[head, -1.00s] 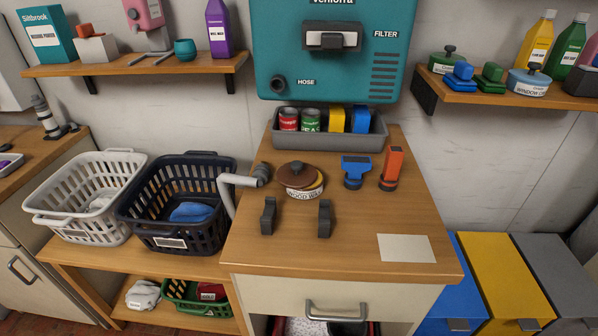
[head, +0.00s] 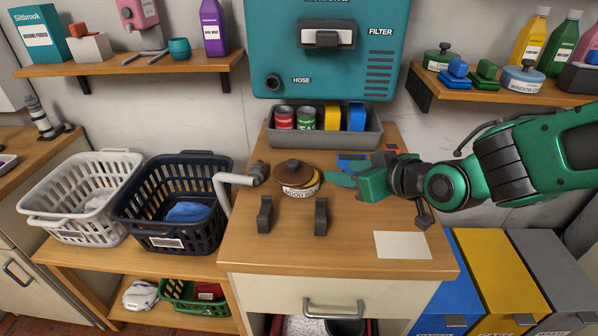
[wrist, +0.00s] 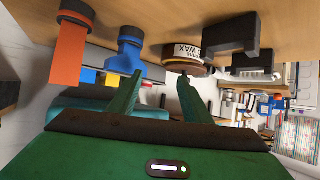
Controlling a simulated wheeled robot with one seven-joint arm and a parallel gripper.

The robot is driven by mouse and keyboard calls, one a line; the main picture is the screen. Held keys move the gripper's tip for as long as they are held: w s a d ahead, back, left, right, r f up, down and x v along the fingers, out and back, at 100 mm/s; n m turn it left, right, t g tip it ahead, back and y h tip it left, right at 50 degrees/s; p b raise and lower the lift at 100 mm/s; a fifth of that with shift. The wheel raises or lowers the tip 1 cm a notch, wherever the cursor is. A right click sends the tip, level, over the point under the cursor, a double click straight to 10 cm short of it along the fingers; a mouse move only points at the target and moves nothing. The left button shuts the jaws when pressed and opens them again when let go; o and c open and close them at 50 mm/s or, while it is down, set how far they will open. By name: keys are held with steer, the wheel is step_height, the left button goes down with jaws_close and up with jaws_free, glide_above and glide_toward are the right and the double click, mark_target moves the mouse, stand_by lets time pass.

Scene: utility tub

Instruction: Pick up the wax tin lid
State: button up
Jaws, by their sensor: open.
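The wax tin lid (head: 292,172) is brown with a dark knob. It sits on the wood wax tin (head: 301,191) in the middle of the wooden top, a little off-centre, with a yellowish edge showing at its right. My gripper (head: 332,178) is right of the tin, low over the top, its green fingers pointing left towards the lid and apart from it. In the wrist view my gripper (wrist: 160,78) has its fingers spread with nothing between them. The tin (wrist: 187,49) and lid (wrist: 185,68) appear upside down beyond the right finger.
A blue tool (wrist: 130,50) and an orange tool (wrist: 70,55) stand beside the gripper, mostly hidden behind it in the head view. Two dark upright brackets (head: 320,216) stand in front of the tin. A grey tray (head: 371,135) of cans is behind. A pale sheet (head: 402,245) lies front right.

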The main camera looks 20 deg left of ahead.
steer(key=n+y, duration=0.1)
steer(key=y, duration=0.1)
glide_toward(295, 163)
steer(key=x, duration=0.4)
steer(key=shift+w+a, duration=0.3)
steer(key=shift+x, duration=3.1)
steer(key=shift+s+f, duration=0.1)
steer(key=c, duration=1.1)
